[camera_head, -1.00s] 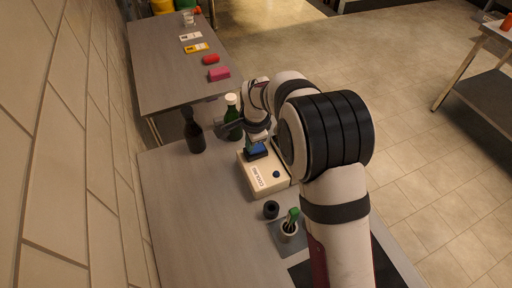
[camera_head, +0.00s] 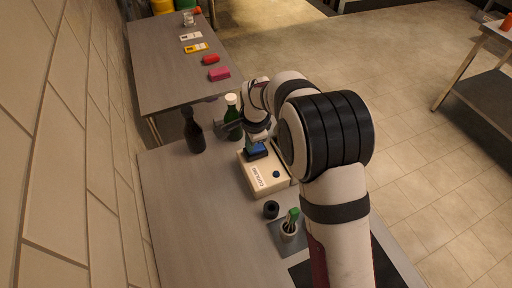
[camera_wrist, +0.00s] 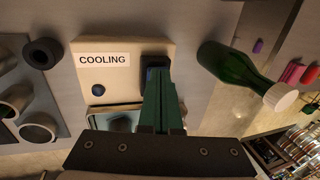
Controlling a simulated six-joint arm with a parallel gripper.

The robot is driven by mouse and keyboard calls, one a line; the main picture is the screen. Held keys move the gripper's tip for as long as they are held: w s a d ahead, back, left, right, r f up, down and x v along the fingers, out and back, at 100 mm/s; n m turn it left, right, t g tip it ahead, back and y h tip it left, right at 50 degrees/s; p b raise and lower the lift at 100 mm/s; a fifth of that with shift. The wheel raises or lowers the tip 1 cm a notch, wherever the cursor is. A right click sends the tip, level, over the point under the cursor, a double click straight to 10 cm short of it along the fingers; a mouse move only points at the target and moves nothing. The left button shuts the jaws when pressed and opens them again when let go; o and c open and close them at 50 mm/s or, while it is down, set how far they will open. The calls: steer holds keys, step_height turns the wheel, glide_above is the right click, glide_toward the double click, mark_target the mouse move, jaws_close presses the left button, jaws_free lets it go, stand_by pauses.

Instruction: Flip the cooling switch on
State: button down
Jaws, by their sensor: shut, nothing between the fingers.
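A dark switch (camera_wrist: 156,62) sits on the box to the right of the label. My gripper (camera_wrist: 158,76) is shut and empty, its green fingers over the dark switch. The fingers hide part of the switch, so I cannot tell its position or whether they touch it. My gripper shows in the head view (camera_head: 258,148) too.
A green bottle (camera_head: 234,120) and a dark bottle (camera_head: 193,132) stand behind the box. In front are a black ring (camera_head: 271,209) and a small cup (camera_head: 289,233) holding a green-topped item. The left part of the table (camera_head: 190,215) is clear.

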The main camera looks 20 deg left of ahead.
steer(key=shift+f, duration=0.4)
steer(key=shift+r, duration=3.05)
steer(key=v, duration=1.6)
steer(key=s+d+f+n+g, duration=0.1)
steer(key=s+d, duration=0.4)
steer(key=d, duration=0.3)
steer(key=s+d, duration=0.4)
steer(key=d, duration=0.4)
steer(key=s+d+f+n, duration=0.1)
steer(key=s+d+f, duration=0.2)
steer(key=s, duration=0.5)
steer(key=s+d+f+n+g, duration=0.1)
steer(key=s+d+f, duration=0.3)
steer(key=s, duration=0.4)
steer(key=shift+s+d+f, duration=0.2)
steer(key=shift+s+d, duration=0.1)
steer(key=shift+d, duration=0.05)
